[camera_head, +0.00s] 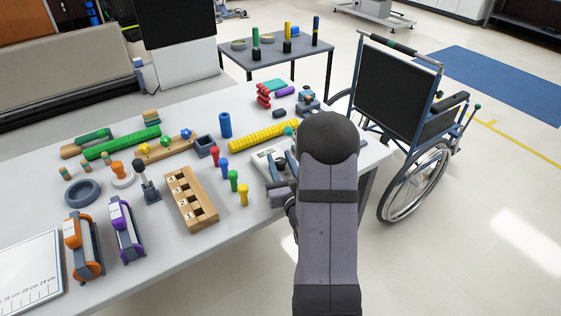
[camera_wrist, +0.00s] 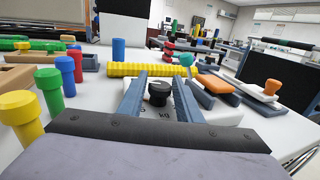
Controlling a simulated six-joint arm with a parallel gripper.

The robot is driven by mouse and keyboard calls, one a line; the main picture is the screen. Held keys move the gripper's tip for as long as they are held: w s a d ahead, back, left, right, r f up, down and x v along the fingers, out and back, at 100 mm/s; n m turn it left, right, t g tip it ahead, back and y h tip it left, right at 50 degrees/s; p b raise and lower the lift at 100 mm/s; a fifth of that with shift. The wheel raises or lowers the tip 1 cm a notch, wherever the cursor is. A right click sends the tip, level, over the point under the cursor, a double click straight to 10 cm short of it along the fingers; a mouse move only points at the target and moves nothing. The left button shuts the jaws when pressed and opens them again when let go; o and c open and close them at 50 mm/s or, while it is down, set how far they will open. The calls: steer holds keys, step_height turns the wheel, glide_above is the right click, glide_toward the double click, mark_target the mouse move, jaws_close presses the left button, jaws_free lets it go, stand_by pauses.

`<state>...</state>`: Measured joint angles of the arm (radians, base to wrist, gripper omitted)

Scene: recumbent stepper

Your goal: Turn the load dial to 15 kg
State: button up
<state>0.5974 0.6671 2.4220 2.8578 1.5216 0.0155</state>
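The load dial (camera_wrist: 158,92) is a round black knob on a white plate (camera_wrist: 150,110) in the middle of the wrist view. The plate carries the letters "kg" and a few marks too small to read. I cannot tell which value the dial points to. My gripper (camera_wrist: 160,78) is open, with one blue-grey finger on each side of the dial and visible gaps on both sides.
A yellow ridged roller (camera_wrist: 150,69) lies just behind the dial. Orange-topped grey parts (camera_wrist: 215,84) stand to its right. Coloured pegs (camera_wrist: 52,88) and a wooden numbered block (camera_head: 190,200) stand to the left. A wheelchair (camera_head: 400,120) stands beyond the table's right end.

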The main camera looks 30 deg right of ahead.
mark_target(282, 164)
stand_by(0.3)
steer(key=shift+s+a, duration=0.2)
steer(key=shift+s, duration=0.45)
steer(key=v, duration=0.1)
steer(key=p+v, duration=0.2)
steer(key=shift+s+r, duration=0.15)
steer(key=shift+r, duration=0.1)
steer(key=p+v, duration=0.2)
steer(key=p, duration=0.2)
steer(key=shift+s+a+f, duration=0.15)
steer(key=shift+s+f, duration=0.05)
steer(key=shift+s, duration=0.05)
steer(key=shift+o, duration=0.4)
